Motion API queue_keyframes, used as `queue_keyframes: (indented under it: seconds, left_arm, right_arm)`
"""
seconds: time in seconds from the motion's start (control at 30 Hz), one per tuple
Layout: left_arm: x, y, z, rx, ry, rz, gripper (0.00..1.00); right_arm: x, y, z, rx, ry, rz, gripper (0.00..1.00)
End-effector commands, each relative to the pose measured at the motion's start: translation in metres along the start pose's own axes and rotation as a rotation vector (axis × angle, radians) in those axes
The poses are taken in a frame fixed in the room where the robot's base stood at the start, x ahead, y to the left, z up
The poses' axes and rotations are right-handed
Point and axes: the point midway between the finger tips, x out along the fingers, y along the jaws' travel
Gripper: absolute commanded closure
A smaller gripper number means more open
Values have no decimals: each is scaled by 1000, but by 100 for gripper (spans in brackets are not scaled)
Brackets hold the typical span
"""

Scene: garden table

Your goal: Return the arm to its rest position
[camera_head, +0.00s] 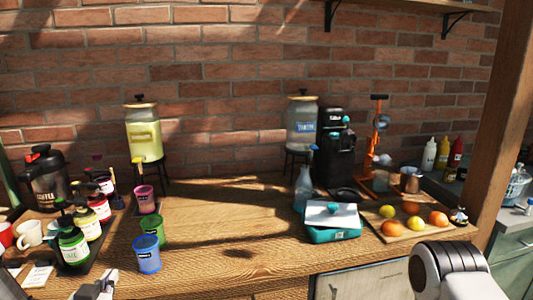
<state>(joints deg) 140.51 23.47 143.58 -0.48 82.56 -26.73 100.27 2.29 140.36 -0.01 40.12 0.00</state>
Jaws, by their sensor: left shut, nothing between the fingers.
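My left gripper (103,281) shows at the bottom edge, left of the middle, low in front of the table's near edge. It is small in view, shut and empty. The rest of the left arm is mostly out of the picture. My right arm (450,270) shows only as a white link with a dark ringed joint at the bottom right. My right gripper is out of the picture.
The blue cup (147,255) and green cup (153,230) stand right of my left gripper; a green-labelled bottle (73,245) stands left. The teal box (333,222) and fruit board (385,231) are at the right. The wooden table (235,225) is clear in the middle.

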Motion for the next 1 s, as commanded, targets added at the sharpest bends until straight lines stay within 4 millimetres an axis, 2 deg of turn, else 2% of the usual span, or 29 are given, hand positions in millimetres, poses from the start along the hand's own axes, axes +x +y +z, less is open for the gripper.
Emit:
queue_keyframes:
  seconds: [0.03, 0.17, 0.27, 0.3, 0.37, 0.4, 0.5, 0.53, 0.6, 0.73, 1.0]
  left_arm:
    - [0, 8, 22, 29, -48, 17, 100]
    - [-5, 29, 88, 95, -200, 75, 100]
    - [-21, 50, 157, 140, -370, 142, 100]
    - [-33, 59, 189, 155, -455, 174, 100]
    - [-57, 72, 237, 170, -595, 221, 100]
    - [-76, 79, 267, 175, -691, 250, 100]
    - [-130, 92, 332, 169, -938, 300, 100]
    - [-146, 95, 346, 162, -1008, 308, 100]
    - [-177, 98, 367, 124, -1166, 298, 100]
    - [-204, 94, 376, 21, -1335, 224, 100]
    - [-206, 94, 376, -2, -1347, 206, 100]
  right_arm:
    - [0, 0, 0, 0, 0, 0, 49]
    - [0, 0, 0, 0, -1, 0, 49]
    - [0, 0, 0, 0, 0, 0, 49]
    - [0, 0, 0, 0, 0, 0, 49]
    - [0, 0, 0, 0, 0, 0, 49]
    - [0, 0, 0, 0, 0, 0, 49]
    - [0, 0, 0, 0, 0, 0, 49]
    - [0, 0, 0, 0, 0, 0, 49]
    - [-1, 0, 0, 0, -1, 0, 49]
    - [0, 0, 0, 0, -1, 0, 49]
    - [0, 0, 0, 0, 0, 0, 49]
